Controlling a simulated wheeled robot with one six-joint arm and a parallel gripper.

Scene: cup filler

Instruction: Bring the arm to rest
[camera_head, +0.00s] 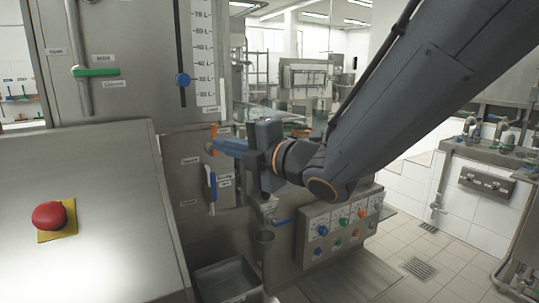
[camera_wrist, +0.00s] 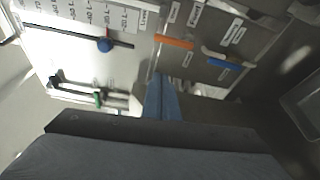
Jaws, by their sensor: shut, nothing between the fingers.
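My grey arm (camera_head: 420,90) reaches in from the upper right in the head view and ends in front of the steel cup filler (camera_head: 120,60). My gripper (camera_head: 216,145) has blue fingers, and they are closed together with nothing held. The fingertips point left, close to the orange handle (camera_head: 213,138) and above the blue handle (camera_head: 212,186); I cannot tell whether they touch anything. In the wrist view the closed fingers (camera_wrist: 162,97) sit at the centre, below the orange handle (camera_wrist: 174,42) and left of the blue handle (camera_wrist: 225,64).
A red button (camera_head: 49,216) on a yellow plate sits on the sloped panel at left. A green handle (camera_head: 96,72) and blue slider knob (camera_head: 183,79) are on the machine. A knob panel (camera_head: 340,225) and open steel basin (camera_head: 226,280) lie below the gripper. Tiled floor (camera_head: 400,260) is clear at right.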

